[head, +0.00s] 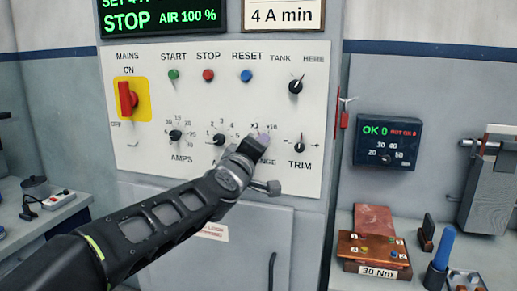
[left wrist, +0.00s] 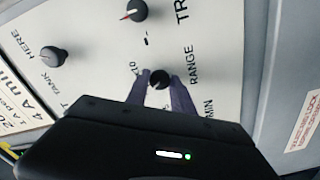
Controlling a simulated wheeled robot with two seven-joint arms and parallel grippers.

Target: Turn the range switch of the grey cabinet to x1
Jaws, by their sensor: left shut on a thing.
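The grey cabinet's white panel (head: 225,100) carries the range switch, a small black knob (left wrist: 159,78) seen in the left wrist view. My left gripper (head: 262,141) is at this knob in the head view and covers it there. In the left wrist view my left gripper (left wrist: 162,88) is shut on the knob, one finger on each side. The x10 label (left wrist: 134,68) and the RANGE label (left wrist: 194,64) show beside it. The x1 label (head: 254,125) shows just above the gripper in the head view. The knob's pointer direction cannot be told. My right gripper is not in view.
The TRIM knob (head: 300,147) is close right of the range switch, and the AMPS knobs (head: 176,135) are to its left. Above are the START (head: 173,75), STOP (head: 208,75) and RESET (head: 246,76) buttons. The red MAINS switch (head: 127,97) is far left.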

